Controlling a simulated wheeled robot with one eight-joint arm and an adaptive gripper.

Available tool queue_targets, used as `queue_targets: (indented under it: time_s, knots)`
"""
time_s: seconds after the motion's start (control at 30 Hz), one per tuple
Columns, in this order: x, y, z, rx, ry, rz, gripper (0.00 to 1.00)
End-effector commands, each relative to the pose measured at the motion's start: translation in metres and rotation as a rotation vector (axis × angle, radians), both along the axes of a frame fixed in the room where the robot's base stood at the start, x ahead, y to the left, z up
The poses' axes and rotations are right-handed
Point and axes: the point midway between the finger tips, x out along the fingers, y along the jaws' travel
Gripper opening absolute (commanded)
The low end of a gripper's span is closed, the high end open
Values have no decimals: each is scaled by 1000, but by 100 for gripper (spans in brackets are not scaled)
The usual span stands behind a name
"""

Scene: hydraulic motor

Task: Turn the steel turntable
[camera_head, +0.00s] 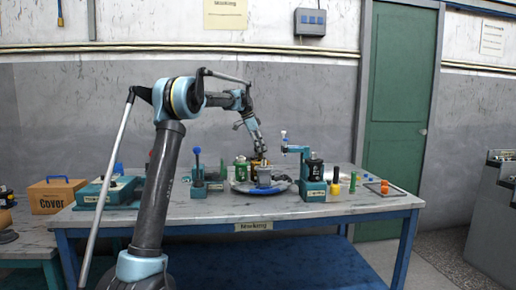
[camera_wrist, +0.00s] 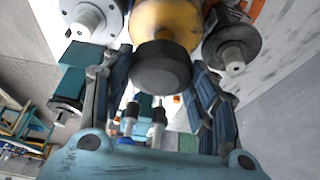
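The steel turntable (camera_head: 243,188) is a round, flat disc with a bluish rim in the middle of the workbench. Motor parts stand on or right by it, including a grey part (camera_head: 264,177) and a green cylinder (camera_head: 240,172). The turntable's surface is not clearly visible in the wrist view.
A press-like teal fixture (camera_head: 312,180) stands right of the turntable, and a fixture with a blue-knobbed lever (camera_head: 197,178) stands left. A cover box (camera_head: 56,196) sits far left.

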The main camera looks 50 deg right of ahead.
Motion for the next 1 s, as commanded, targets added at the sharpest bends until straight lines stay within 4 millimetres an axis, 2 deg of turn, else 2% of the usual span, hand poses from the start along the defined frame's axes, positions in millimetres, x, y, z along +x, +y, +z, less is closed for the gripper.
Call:
queue_targets:
  time_s: [0.03,0.1,0.43,0.57,0.67,1.0]
  knots:
    - [4,1,1,-1,-2,5,63]
    - [3,1,1,-1,-3,4,74]
    - [0,0,1,0,-1,1,74]
    - [2,2,6,0,0,1,74]
    - [5,6,18,0,0,2,74]
    - [21,24,77,0,0,1,74]
